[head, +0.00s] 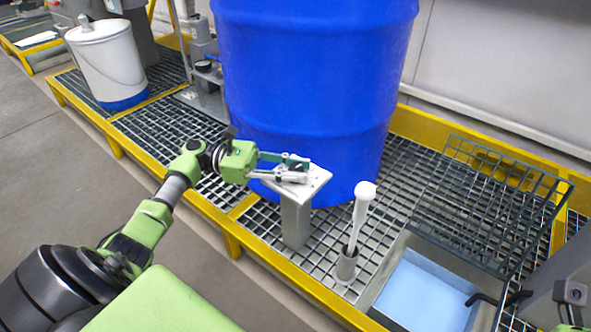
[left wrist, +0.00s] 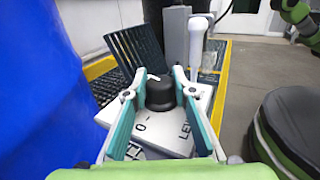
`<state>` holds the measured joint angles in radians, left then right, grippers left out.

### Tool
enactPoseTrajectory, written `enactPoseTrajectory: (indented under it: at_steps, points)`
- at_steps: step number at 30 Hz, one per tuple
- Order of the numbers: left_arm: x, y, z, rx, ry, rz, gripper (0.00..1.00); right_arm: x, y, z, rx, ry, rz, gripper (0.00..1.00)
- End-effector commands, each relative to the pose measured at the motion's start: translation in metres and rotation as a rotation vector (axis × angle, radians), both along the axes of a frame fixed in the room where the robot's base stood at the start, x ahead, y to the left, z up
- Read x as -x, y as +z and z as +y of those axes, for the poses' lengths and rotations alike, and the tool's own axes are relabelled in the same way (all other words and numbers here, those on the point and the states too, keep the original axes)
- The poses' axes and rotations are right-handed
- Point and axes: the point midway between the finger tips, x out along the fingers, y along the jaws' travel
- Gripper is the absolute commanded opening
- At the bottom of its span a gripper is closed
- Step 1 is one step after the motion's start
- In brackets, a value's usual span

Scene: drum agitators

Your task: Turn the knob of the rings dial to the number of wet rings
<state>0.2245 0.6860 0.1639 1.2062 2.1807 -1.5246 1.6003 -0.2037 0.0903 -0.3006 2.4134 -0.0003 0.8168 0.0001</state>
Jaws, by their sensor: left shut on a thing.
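A pale dial plate (head: 316,177) sits on a short grey post in front of a big blue drum (head: 315,75).
A blue-bottomed tray (head: 425,292) and a raised wire rack (head: 490,205) lie to the right. A white canister (head: 108,62) is at the far left. Yellow edging (head: 235,246) borders the grating.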

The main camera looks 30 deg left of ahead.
Motion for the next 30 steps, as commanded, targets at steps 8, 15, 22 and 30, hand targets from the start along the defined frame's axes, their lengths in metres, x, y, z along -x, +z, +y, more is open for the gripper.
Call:
enactPoseTrajectory:
  at_steps: [8, 15, 22, 30]
  points:
    - [0.0, 0.0, -0.001, 0.0, -0.007, 0.0, 0.03, 0.0, 0.001, -0.001, -0.006, -0.002, 0.0, 0.26]
    - [0.0, -0.001, -0.001, -0.001, -0.006, 0.0, 0.42, 0.0, 0.001, -0.002, -0.011, -0.002, -0.001, 0.26]
    - [0.0, -0.001, -0.001, -0.001, -0.006, 0.001, 0.42, 0.0, 0.0, -0.002, -0.01, -0.002, 0.0, 0.26]
    - [0.007, -0.001, 0.018, -0.002, -0.003, 0.004, 0.42, 0.0, -0.001, -0.001, -0.003, -0.001, 0.001, 0.26]
